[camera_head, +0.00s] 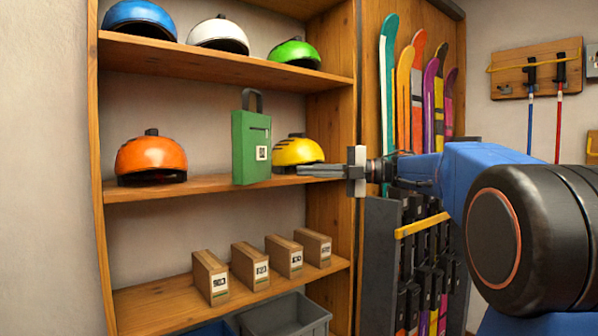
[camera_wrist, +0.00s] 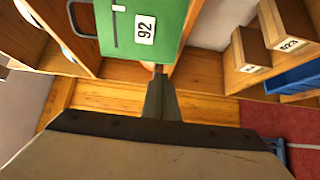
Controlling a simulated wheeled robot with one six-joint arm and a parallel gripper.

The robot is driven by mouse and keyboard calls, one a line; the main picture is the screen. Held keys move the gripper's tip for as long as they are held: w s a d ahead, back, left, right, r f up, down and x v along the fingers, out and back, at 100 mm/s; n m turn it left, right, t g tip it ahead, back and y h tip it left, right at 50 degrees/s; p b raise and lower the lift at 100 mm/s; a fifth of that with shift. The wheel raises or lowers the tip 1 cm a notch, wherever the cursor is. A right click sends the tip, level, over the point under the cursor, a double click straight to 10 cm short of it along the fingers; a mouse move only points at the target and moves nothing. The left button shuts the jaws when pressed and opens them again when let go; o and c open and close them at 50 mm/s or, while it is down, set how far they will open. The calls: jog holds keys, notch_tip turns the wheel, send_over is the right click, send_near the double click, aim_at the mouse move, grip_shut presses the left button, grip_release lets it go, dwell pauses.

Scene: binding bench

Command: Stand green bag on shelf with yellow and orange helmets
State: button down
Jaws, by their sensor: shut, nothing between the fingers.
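The green bag (camera_head: 243,150) stands upright on the middle shelf (camera_head: 215,186), its dark handle up. The orange helmet (camera_head: 151,157) is to its left and the yellow helmet (camera_head: 290,151) to its right, on the same shelf. My gripper (camera_head: 304,171) is shut and empty, in front of the yellow helmet's right side and apart from the bag in the head view. In the wrist view the bag (camera_wrist: 112,43) shows its label 92 beyond my closed fingers (camera_wrist: 159,74). The yellow helmet is partly hidden by the bag and my fingers.
The top shelf holds blue (camera_head: 140,19), white (camera_head: 218,36) and green (camera_head: 294,53) helmets. Several brown boxes (camera_head: 247,265) stand on the lower shelf, above a grey bin (camera_head: 290,318). The shelf's right upright (camera_head: 344,110) and skis (camera_head: 402,95) are close to my arm.

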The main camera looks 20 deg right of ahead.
aim_at(264, 168)
jog(key=x, duration=0.3)
jog(key=w+x, duration=0.1)
jog(key=x, duration=0.6)
jog(key=shift+w+d, duration=0.25)
jog(key=shift+w, duration=0.1)
jog(key=shift+w+a, duration=0.25)
jog(key=shift+w, duration=0.45)
jog(key=w, duration=0.2)
jog(key=w+a, duration=0.1)
jog(key=w, duration=0.1)
jog(key=w+a, duration=0.1)
jog(key=w, duration=0.2)
jog(key=shift+a, duration=0.1)
